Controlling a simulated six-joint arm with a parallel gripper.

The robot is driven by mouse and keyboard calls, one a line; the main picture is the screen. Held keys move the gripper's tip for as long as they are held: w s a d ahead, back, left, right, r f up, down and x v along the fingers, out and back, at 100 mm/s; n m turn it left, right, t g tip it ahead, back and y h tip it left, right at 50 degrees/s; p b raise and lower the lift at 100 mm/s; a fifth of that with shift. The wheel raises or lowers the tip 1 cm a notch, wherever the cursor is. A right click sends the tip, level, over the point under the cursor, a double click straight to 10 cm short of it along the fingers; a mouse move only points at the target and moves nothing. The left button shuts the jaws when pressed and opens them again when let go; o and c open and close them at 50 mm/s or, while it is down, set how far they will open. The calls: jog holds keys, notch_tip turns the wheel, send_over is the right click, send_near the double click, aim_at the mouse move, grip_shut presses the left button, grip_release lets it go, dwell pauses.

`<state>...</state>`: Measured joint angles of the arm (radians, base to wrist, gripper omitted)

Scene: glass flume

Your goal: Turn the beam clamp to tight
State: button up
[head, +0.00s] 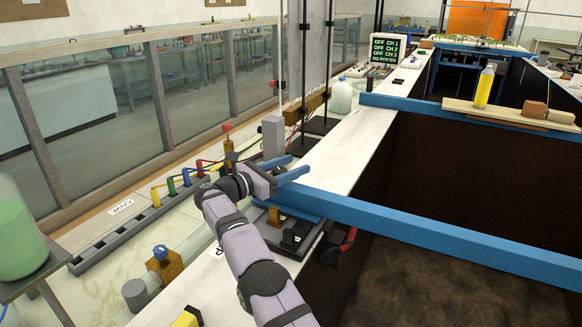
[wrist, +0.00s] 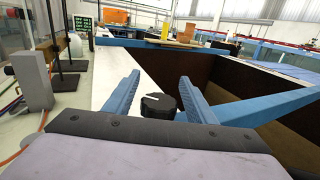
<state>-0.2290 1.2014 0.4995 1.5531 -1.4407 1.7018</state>
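The beam clamp shows as a black knob (wrist: 158,106) with a white pointer mark in the wrist view. It appears between the two blue fingers of my gripper (wrist: 160,77), with gaps on both sides, so neither finger visibly touches it. My gripper is open and empty. The pointer mark lies at a slant toward the upper left; I see no label for it. In the head view my gripper (head: 300,165) is over the near end of the blue beam (head: 400,215). I cannot make out the knob there; my wrist and fingers may hide it.
A grey upright block (head: 273,137) and a rack with coloured plugs (head: 150,215) stand left. A jug (head: 342,97) is behind. The trough right is open and deep.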

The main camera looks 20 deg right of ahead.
aim_at(274, 173)
jog(key=shift+s+a+b, duration=0.2)
jog(key=shift+a+b, duration=0.15)
jog(key=shift+a, duration=0.2)
jog(key=shift+b+v, duration=0.95)
jog(key=shift+v, duration=2.15)
jog(key=shift+r, duration=0.15)
